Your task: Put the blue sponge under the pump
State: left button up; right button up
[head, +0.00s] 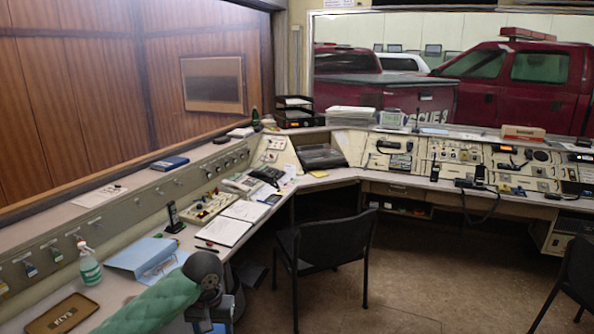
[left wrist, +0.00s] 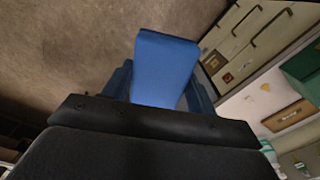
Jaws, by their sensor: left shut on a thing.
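The pump is a green bottle with a white pump head (head: 89,265), upright on the left desk in the head view. The blue sponge (left wrist: 166,58) shows in the left wrist view as a plain blue block, sticking out between the fingers. My left gripper (left wrist: 160,88) is shut on the sponge, with a finger on each side of it. The floor shows beyond the sponge. In the head view my left arm is at the bottom, to the right of the pump and near the desk's front edge; the sponge is not clear there. My right gripper is not in view.
A brown KEYS tray (head: 62,316) lies in front of the pump. A light-blue folder (head: 140,255) lies to its right. A phone handset (head: 174,216) and open papers (head: 222,231) are farther along the desk. A black chair (head: 325,255) stands on the floor.

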pick_arm(q)
jog(key=s+f, duration=0.1)
jog(key=f, duration=0.1)
jog(key=s+f, duration=0.1)
jog(key=f, duration=0.1)
jog(key=shift+s+a+f, duration=0.1)
jog(key=shift+s, duration=0.25)
jog(key=shift+a, duration=0.1)
